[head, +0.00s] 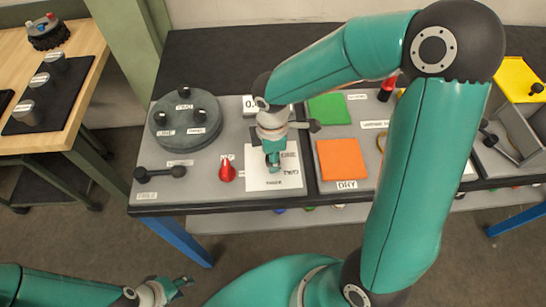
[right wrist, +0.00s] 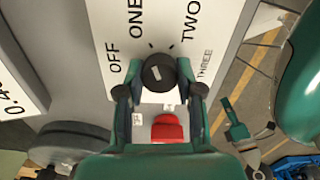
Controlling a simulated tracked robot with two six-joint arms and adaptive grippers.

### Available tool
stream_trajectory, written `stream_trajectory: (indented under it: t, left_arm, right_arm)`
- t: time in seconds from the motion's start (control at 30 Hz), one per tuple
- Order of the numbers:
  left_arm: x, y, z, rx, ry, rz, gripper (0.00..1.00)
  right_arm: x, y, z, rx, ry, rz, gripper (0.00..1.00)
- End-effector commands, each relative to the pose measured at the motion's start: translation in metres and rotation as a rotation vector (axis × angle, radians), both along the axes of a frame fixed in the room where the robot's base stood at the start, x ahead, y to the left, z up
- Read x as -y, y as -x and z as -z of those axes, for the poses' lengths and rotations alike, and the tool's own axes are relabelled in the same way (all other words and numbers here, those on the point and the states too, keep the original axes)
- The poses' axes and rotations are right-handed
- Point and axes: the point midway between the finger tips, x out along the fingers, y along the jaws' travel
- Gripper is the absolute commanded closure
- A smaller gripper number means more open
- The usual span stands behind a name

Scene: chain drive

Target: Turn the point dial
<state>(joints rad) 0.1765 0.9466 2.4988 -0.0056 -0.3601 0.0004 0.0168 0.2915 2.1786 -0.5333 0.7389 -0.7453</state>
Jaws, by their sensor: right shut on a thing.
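The point dial is a round black knob (right wrist: 158,73) with a pale mark on top, on a white plate (right wrist: 225,25) printed OFF, ONE, TWO and THREE. The white plate also shows in the head view (head: 262,182). My right gripper (right wrist: 160,85) comes down over the dial with a finger on either side of the knob, shut on it. In the head view my right gripper (head: 273,160) hides the knob. The mark's exact setting is hard to read. My left gripper (head: 183,284) is open and empty, low in front of the table.
A red knob (head: 227,168) is close beside the dial plate. A grey disc with black pegs (head: 187,122) and a black handle (head: 160,172) lie to the left. Green (head: 328,109) and orange (head: 342,160) squares lie to the right. My right arm crosses over the panels.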

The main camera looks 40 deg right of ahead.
Motion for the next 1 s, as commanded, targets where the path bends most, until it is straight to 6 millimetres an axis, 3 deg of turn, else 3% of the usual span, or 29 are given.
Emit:
stream_trajectory:
  t: [0.5,1.0]
  left_arm:
    - [0.0,0.0,0.04,0.0,0.0,0.0,0.6]
    - [0.0,0.0,0.061,0.0,0.0,0.0,0.6]
  right_arm:
    - [0.001,0.0,0.003,0.001,0.001,0.46,0.99]
    - [0.001,0.0,0.001,-0.001,0.001,0.826,0.99]
